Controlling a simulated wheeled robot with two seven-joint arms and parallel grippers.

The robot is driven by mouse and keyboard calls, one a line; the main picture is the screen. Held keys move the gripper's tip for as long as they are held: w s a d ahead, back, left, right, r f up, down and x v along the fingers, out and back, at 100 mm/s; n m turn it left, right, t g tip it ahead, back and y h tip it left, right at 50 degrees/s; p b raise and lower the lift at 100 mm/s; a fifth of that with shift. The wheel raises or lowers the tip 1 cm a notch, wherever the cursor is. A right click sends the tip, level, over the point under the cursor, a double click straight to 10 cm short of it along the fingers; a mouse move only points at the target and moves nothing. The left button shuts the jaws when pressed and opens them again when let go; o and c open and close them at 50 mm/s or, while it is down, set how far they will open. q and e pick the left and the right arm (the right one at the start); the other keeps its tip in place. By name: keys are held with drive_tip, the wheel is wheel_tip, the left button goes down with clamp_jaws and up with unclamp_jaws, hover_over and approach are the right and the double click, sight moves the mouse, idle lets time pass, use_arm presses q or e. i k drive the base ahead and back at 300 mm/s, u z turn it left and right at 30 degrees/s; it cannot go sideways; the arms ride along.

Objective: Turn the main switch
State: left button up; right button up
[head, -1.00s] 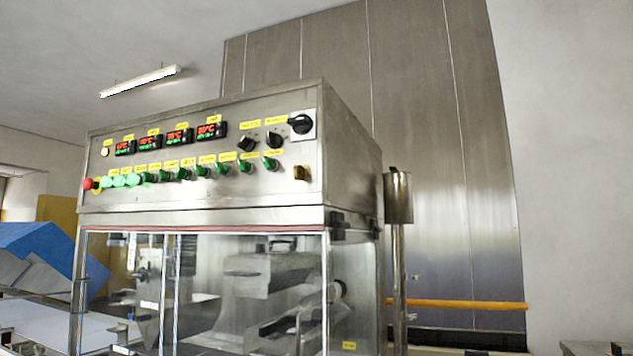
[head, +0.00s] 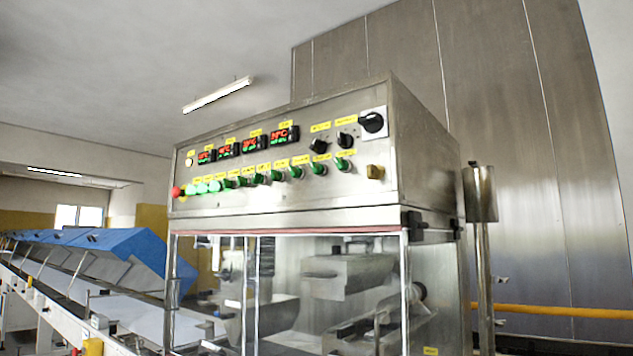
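The enrober's steel control panel (head: 240,192) faces me, high up in the head view. At its upper right corner is a black rotary switch (head: 372,122) on a pale square plate, the largest knob on the panel and probably the main switch. Two smaller black knobs (head: 345,138) sit to its left. Below them runs a row of green buttons (head: 260,179), with a red emergency button (head: 177,191) at the left end. Neither of my grippers shows in the head view.
Below the panel is a clear-windowed cabinet (head: 408,290) with machinery inside. A steel post with a cylinder (head: 480,195) stands to its right. A conveyor with blue covers (head: 130,250) runs off at the left. A yellow rail (head: 565,311) crosses the right side.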

sight(372, 123)
drive_tip(key=u, duration=1.2)
drive_tip(key=i, duration=1.7)
drive_tip(key=z, duration=3.05)
